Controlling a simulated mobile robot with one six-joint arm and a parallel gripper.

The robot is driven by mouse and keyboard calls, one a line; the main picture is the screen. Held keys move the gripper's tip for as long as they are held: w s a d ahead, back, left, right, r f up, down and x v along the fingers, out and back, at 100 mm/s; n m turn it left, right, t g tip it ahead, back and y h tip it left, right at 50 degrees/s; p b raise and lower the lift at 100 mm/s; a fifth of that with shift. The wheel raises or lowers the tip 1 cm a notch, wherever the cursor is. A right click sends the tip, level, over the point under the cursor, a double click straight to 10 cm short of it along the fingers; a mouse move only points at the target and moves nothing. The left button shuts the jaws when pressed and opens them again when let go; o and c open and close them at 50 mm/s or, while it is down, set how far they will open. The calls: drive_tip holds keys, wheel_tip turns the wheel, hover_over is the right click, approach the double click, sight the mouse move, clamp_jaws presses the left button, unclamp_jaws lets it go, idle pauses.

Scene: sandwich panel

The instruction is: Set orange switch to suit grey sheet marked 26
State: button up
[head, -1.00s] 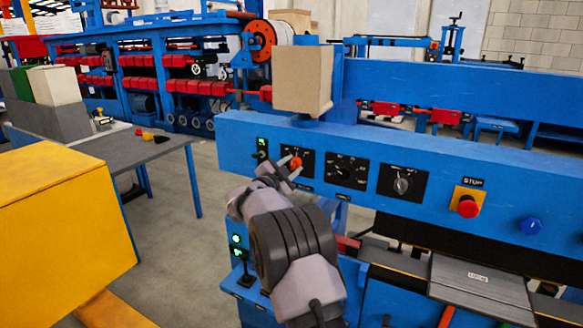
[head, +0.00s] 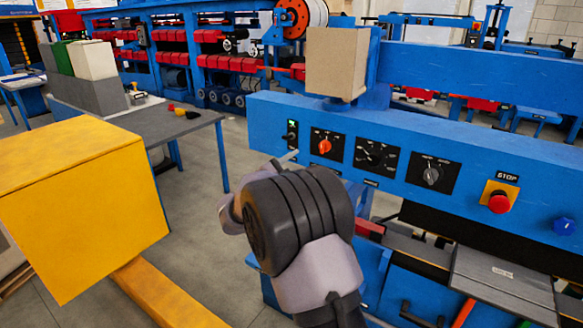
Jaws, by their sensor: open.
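The orange switch (head: 325,146) is a small rotary knob on a black plate at the left of the blue panel; its exact setting is too small to read. A grey sheet (head: 508,284) with a small white label lies on the machine bed at the lower right; I cannot read the label clearly. My gripper (head: 288,157) is left of and slightly below the switch, apart from it in the picture. One pale finger shows; my wrist hides most of the rest. It is open and holds nothing visible.
On the panel (head: 470,150), a black dial (head: 375,156), a grey knob (head: 431,175), a red stop button (head: 499,202) and a blue button (head: 564,226) sit to the right. A green-lit toggle (head: 291,134) is close left. A yellow box (head: 85,200) stands at left.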

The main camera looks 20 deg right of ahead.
drive_tip(key=v, duration=0.4)
drive_tip(key=shift+s+a, duration=0.25)
